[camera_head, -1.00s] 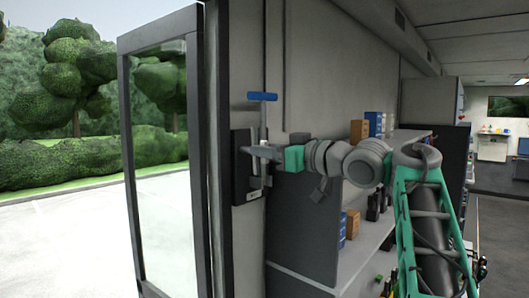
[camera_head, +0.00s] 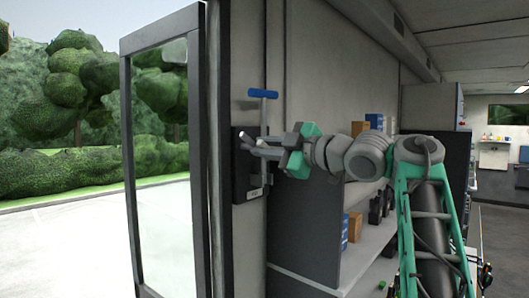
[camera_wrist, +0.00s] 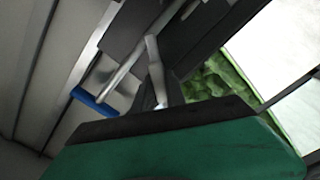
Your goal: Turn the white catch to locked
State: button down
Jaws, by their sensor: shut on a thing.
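A dark upright plate (camera_head: 241,180) is fixed to the grey wall beside the glazed door. My gripper (camera_head: 254,147) reaches it from the right, with its pale fingers at the plate's upper part. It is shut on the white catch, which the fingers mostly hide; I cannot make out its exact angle. In the wrist view, pale grey metal (camera_wrist: 155,72) shows beyond my green gripper body, and I cannot separate finger from catch there. My gripper is rolled, with its green body tilted.
A blue T-handle (camera_head: 263,93) on a pale rod stands just above and behind my fingers; it also shows in the wrist view (camera_wrist: 94,102). The framed glass door (camera_head: 160,160) is at the left. Shelves with boxes (camera_head: 355,225) lie to the right.

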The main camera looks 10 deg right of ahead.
jog(key=n+b, duration=0.1)
jog(key=n, duration=0.5)
jog(key=shift+f+n+b, duration=0.15)
jog(key=shift+n+b, duration=0.15)
jog(key=shift+n, duration=0.1)
dwell(0.3)
jog(key=c, duration=1.4)
grip_release()
jog(key=shift+s, duration=0.1)
jog(key=b+v, duration=0.1)
jog(key=v, duration=0.6)
jog(key=shift+s+d, duration=0.2)
jog(key=shift+s, duration=0.05)
